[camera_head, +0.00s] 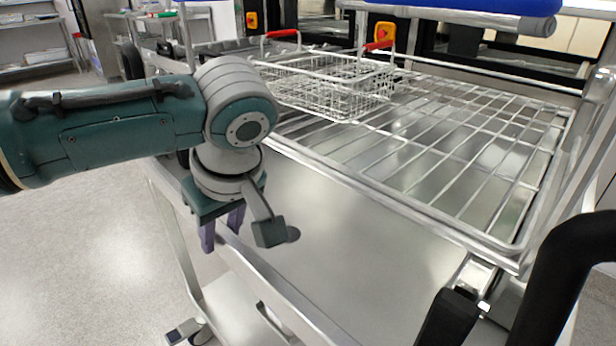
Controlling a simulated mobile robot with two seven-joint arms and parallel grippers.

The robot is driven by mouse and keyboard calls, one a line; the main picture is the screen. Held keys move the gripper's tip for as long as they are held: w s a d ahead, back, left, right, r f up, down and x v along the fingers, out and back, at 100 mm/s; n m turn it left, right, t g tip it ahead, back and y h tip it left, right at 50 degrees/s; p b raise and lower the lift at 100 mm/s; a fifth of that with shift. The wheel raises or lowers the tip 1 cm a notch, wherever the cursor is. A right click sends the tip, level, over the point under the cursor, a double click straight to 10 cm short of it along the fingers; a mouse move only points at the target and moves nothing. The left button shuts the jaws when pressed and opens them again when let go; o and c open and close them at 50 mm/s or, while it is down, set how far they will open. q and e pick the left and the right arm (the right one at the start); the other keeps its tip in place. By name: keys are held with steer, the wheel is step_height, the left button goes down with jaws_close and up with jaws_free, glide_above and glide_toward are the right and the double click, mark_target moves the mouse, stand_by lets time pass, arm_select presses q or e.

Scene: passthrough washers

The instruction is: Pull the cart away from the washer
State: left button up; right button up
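The metal cart (345,245) fills the middle and right of the head view, with a flat steel panel, a front rail (285,290) and a wire rack (455,150) on top. My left gripper (222,232) points down at the cart's near left edge. Its two purple fingers are apart, close to the front rail. I cannot tell whether they touch the rail or have it between them. My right gripper is not in view. The washer (465,42) appears to be the dark-framed machine behind the cart, partly hidden by the rack and a blue-topped bar.
A wire basket (330,85) with red handles sits on the rack's far left part. Black curved parts (570,255) show at the lower right; I cannot tell what they belong to. Shelves (35,45) stand far left. The pale floor (85,250) at left is clear.

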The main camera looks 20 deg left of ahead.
arm_select(q)
jaws_close()
stand_by(1.0)
